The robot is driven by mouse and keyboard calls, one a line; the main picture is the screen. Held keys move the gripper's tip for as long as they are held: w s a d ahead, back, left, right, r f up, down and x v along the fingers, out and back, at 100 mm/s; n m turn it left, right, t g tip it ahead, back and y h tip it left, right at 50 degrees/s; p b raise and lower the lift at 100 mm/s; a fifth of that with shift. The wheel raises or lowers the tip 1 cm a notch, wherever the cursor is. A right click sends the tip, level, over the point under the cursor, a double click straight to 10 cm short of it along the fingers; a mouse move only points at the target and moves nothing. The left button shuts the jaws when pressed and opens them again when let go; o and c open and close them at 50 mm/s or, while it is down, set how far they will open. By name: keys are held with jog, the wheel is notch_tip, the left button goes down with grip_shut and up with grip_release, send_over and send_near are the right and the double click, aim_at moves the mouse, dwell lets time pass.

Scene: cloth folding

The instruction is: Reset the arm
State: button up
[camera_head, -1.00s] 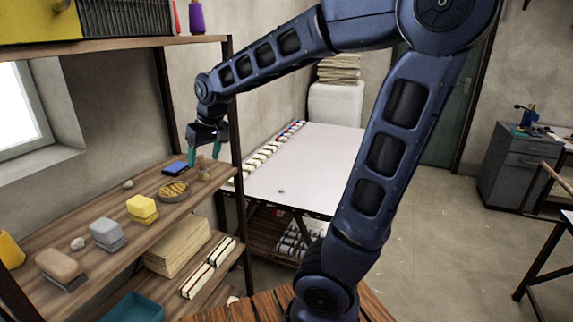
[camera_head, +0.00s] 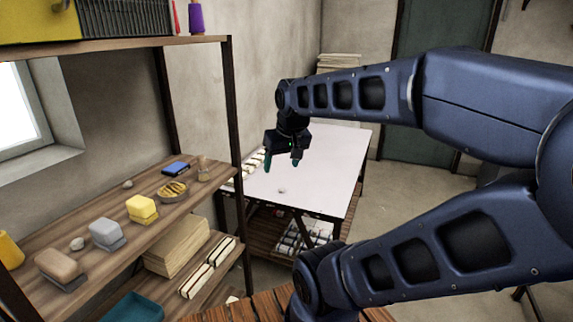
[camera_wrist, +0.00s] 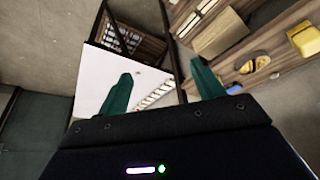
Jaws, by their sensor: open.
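My gripper (camera_head: 282,164) is open and empty, with its green fingers pointing down. In the head view it hangs to the right of the shelf unit, in front of the white table (camera_head: 325,160) in the picture. In the wrist view the fingers of my gripper (camera_wrist: 163,90) are spread apart with nothing between them. The white table (camera_wrist: 95,75) shows behind them there, with the shelf to the right. My arm is bent back toward the right side of the head view.
The wooden shelf (camera_head: 75,225) at left holds a yellow block (camera_head: 141,207), a grey block (camera_head: 105,233), a brown block (camera_head: 58,264), a round dish (camera_head: 173,189) and a blue item (camera_head: 176,168). A dark shelf post (camera_head: 236,130) stands left of my gripper. Open floor (camera_head: 420,185) lies right of the table.

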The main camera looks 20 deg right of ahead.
jog(key=shift+s+d+f, duration=0.2)
jog(key=shift+s+d, duration=0.2)
jog(key=shift+s, duration=0.2)
